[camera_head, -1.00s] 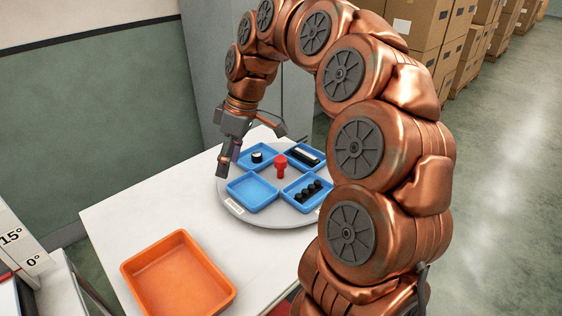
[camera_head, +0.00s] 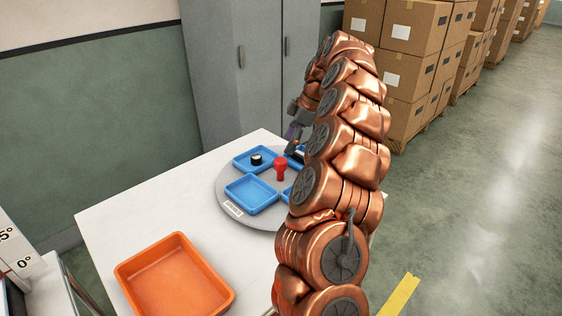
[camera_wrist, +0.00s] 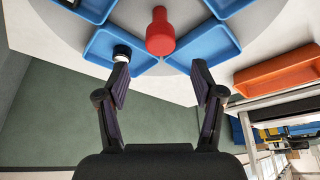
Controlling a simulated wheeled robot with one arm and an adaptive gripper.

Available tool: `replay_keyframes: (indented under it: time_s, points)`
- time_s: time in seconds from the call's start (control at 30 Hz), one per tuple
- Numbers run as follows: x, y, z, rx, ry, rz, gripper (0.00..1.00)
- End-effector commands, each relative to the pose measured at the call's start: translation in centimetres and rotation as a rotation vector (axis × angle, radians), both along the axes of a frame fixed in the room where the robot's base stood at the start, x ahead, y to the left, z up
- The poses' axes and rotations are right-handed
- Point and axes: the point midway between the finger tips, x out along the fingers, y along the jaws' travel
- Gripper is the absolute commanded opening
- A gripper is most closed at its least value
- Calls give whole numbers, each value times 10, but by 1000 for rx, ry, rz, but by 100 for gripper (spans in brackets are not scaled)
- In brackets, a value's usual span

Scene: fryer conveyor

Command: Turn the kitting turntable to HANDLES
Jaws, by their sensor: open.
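The grey round turntable (camera_head: 226,199) lies on the white table and carries several blue trays. A red knob (camera_head: 281,168) stands upright at its centre. One blue tray (camera_head: 252,194) at the front is empty. Another at the back left holds a black and white round part (camera_head: 256,159). A white label (camera_head: 233,208) sits on the front rim; I cannot read it. My gripper (camera_wrist: 159,78) is open and empty in the wrist view, with the red knob (camera_wrist: 160,30) beyond and between its fingertips, apart from them. My arm hides the turntable's right side in the head view.
An orange bin (camera_head: 175,275) stands on the front of the white table (camera_head: 115,215). A grey cabinet (camera_head: 240,60) stands behind the table. Stacked cartons (camera_head: 400,60) are at the back right. The floor on the right is clear.

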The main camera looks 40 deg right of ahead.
Motion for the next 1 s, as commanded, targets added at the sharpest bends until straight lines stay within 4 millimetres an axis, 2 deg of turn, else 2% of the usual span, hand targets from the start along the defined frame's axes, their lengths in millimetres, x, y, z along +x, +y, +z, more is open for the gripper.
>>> replay_keyframes:
  time_s: [0.27, 0.63, 1.0]
  points:
    - [5, 9, -21, 2, 0, 2, 67]
    - [14, 22, -61, 4, 3, 2, 67]
    - [17, 24, -70, 1, -1, 0, 67]
